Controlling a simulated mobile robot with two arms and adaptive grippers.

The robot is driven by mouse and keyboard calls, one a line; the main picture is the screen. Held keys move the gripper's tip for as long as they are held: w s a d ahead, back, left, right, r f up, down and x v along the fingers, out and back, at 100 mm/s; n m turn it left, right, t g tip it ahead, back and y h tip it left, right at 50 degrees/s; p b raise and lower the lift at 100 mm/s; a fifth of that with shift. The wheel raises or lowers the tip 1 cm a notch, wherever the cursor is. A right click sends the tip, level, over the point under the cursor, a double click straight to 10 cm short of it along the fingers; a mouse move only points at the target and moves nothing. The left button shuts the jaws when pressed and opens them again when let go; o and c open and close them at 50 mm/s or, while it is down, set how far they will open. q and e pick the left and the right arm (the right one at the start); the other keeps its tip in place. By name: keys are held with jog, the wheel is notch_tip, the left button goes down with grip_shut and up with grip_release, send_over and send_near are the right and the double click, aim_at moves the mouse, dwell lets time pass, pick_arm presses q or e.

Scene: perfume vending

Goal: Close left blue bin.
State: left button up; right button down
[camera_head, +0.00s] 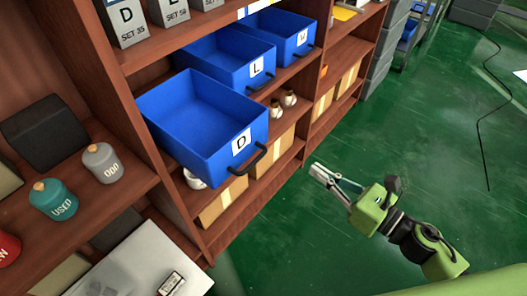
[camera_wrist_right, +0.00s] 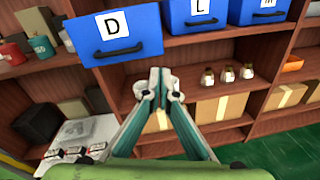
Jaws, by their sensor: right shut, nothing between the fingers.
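The left blue bin (camera_head: 197,124), labelled D, is pulled out from the shelf in the head view, and its inside looks empty. A dark handle (camera_head: 247,160) is on its front. In the right wrist view the same bin (camera_wrist_right: 140,45) is at the upper left, with its handle (camera_wrist_right: 112,53) facing me. My right gripper (camera_head: 318,170) is shut and empty, out in front of the shelf, to the right of the bin and apart from it. In the right wrist view its fingertips (camera_wrist_right: 159,75) meet below and right of the bin. My left gripper is not in view.
Blue bins labelled L (camera_head: 228,58) and M (camera_head: 281,30) sit to the right along the same shelf. Cardboard boxes (camera_head: 224,201) and small white bottles (camera_head: 289,98) are on the shelves below. A white surface (camera_head: 130,268) is at lower left. The green floor (camera_head: 430,110) is mostly clear.

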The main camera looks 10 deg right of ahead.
notch_tip(320, 180, up, 3)
jog(key=s+a+n+y, duration=0.2)
jog(key=a+n, duration=0.1)
jog(key=p, duration=0.5)
send_near(255, 138)
jog(key=shift+n+g, duration=0.3)
jog(key=shift+g, duration=0.1)
jog(key=x, duration=0.4)
jog(key=r+x, duration=0.1)
jog(key=x, duration=0.1)
jog(key=shift+a, duration=0.1)
jog(key=shift+w+a+f, duration=0.15)
jog(key=shift+w+a, duration=0.15)
jog(key=shift+w, duration=0.1)
